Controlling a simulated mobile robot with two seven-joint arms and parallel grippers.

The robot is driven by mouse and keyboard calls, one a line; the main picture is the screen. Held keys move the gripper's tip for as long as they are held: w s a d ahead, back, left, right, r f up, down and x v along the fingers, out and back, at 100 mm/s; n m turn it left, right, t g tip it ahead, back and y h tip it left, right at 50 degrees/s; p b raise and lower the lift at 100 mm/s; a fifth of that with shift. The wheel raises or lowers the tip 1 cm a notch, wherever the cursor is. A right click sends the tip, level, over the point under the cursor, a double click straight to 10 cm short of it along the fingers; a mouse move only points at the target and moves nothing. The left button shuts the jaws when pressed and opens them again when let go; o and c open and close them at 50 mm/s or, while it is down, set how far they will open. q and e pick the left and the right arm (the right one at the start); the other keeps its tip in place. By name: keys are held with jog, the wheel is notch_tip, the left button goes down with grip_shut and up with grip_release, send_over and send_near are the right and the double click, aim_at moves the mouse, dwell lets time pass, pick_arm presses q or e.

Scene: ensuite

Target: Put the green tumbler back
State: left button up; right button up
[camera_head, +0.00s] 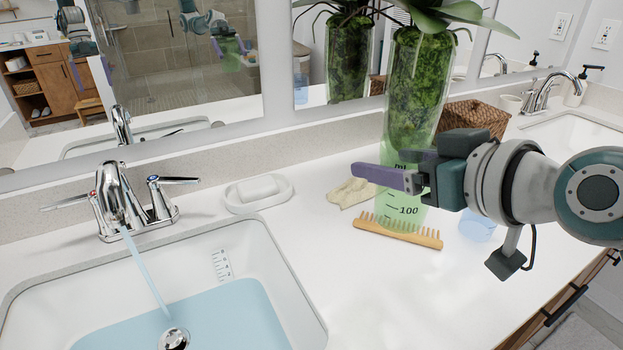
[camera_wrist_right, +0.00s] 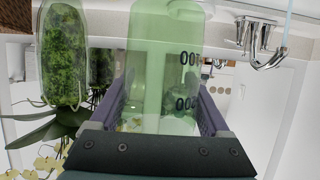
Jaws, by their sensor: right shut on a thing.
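The green tumbler (camera_head: 403,212) is see-through with dark measuring marks, one reading 100. My right gripper (camera_head: 388,172) is shut on it, with purple fingers on either side. In the head view it stands upright over the counter between the sinks, its lower end by the wooden comb; I cannot tell if it touches the counter. In the right wrist view the tumbler (camera_wrist_right: 160,60) fills the space between the fingers of the right gripper (camera_wrist_right: 165,95). My left gripper shows in neither view directly.
A wooden comb (camera_head: 398,233), a beige cloth-like piece (camera_head: 350,192) and a clear blue cup (camera_head: 477,228) lie close by. A plant vase (camera_head: 418,85) stands behind. Water runs into the left sink (camera_head: 285,270). A soap dish (camera_head: 258,205) sits beside it. The front middle counter is clear.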

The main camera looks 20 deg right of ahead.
jog(key=shift+f+b, duration=2.9)
jog(key=shift+f, duration=4.55)
